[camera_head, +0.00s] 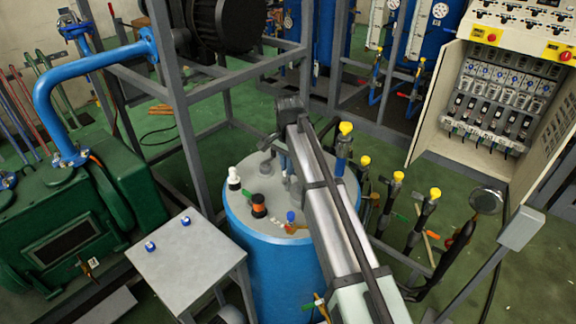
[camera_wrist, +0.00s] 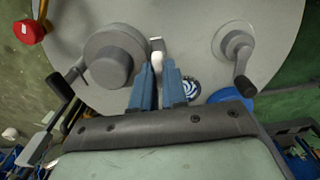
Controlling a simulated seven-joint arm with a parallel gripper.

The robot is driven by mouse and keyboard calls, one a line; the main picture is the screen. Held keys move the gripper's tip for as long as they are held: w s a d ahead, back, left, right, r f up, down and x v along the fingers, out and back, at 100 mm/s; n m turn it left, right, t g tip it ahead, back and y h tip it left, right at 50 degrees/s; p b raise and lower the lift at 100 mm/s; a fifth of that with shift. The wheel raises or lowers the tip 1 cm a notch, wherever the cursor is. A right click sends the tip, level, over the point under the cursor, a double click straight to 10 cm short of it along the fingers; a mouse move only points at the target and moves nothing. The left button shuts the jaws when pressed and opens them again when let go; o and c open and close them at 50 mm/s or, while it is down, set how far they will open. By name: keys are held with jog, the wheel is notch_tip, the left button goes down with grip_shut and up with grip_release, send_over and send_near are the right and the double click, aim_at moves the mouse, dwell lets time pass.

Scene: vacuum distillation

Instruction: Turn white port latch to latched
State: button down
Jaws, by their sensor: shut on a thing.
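The white port latch (camera_wrist: 157,50) shows in the wrist view as a small pale piece with a rounded end, on the grey lid beside a round grey cap (camera_wrist: 113,62). My gripper (camera_wrist: 158,72) has its two blue fingers on either side of the latch's near end, close together and shut on it. In the head view my gripper (camera_head: 284,164) points down onto the lid (camera_head: 225,208) of the blue vessel (camera_head: 270,270). There my arm hides most of the latch, and its turn angle cannot be told.
A white-topped knob (camera_head: 234,177) and an orange-black fitting (camera_head: 258,206) stand left of my arm. Yellow-capped valves (camera_head: 398,178) stand to the right. A grey frame post (camera_head: 180,110) rises at the left.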

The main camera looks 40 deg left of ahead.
dwell(0.3)
jog(key=n, duration=0.4)
jog(key=shift+n, duration=0.4)
jog(key=n, duration=0.4)
jog(key=shift+n, duration=0.3)
jog(key=n, duration=0.4)
jog(key=shift+n, duration=2.2)
jog(key=c, duration=1.2)
grip_release()
jog(key=shift+o, duration=0.2)
jog(key=shift+r, duration=0.1)
